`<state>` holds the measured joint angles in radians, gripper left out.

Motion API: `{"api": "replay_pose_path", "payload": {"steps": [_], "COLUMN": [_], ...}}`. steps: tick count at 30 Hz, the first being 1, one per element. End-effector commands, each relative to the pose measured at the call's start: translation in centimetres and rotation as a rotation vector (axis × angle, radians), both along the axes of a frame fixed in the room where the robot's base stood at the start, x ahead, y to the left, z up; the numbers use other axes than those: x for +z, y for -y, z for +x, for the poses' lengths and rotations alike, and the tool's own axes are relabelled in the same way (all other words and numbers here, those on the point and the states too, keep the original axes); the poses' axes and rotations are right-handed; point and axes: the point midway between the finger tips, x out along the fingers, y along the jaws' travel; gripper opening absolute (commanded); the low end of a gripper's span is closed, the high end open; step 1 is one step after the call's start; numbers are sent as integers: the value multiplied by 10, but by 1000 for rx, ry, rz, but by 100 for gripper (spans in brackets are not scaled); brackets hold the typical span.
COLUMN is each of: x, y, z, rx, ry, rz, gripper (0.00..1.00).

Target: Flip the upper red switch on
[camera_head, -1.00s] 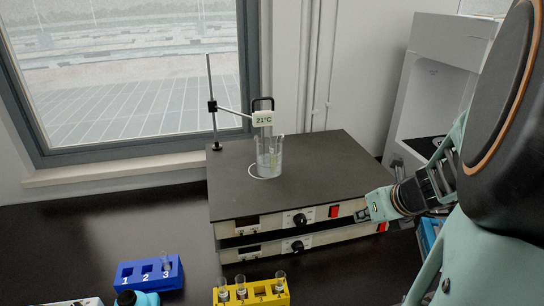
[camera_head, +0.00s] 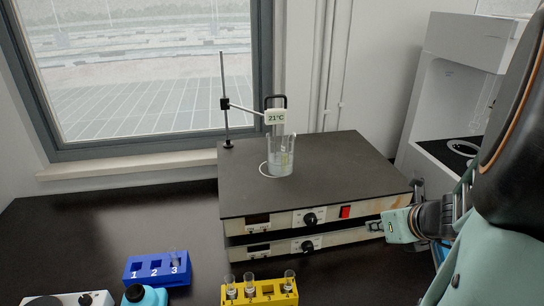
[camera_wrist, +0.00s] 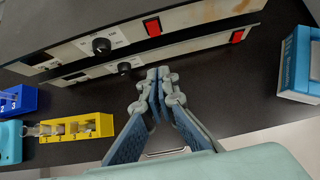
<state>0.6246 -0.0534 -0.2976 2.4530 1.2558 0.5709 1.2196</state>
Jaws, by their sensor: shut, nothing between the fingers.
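The upper red switch (camera_head: 344,212) is on the front panel of the upper hot plate (camera_head: 300,190), right of its black knob. It also shows in the wrist view (camera_wrist: 152,26). Whether it is on or off I cannot tell. A lower red switch (camera_wrist: 237,36) on the lower unit shows in the wrist view; my gripper hides it in the head view. My gripper (camera_head: 370,226) is shut and empty, in front of the panels, right of and a little below the upper switch in the head view. In the wrist view its fingertips (camera_wrist: 158,75) are apart from both switches.
A beaker (camera_head: 280,156) stands on the upper plate beside a stand with a 21°C display (camera_head: 276,117). A blue rack (camera_head: 157,269) and a yellow rack (camera_head: 258,293) with tubes stand in front. A blue-and-white box (camera_wrist: 297,68) is at the right in the wrist view. Dark table lies between.

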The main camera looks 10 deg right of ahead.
Motion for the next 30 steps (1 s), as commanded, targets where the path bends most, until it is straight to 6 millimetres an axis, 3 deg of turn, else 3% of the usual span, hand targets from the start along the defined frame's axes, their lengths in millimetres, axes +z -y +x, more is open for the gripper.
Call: {"api": "replay_pose_path", "payload": {"steps": [20,24,30], "x": [-77,-74,-75], "y": [3,4,5], "z": [67,89,105], "rx": [1,2,1], "ry": [-1,-1,-1], "rz": [0,1,1], "gripper": [0,0,0]}}
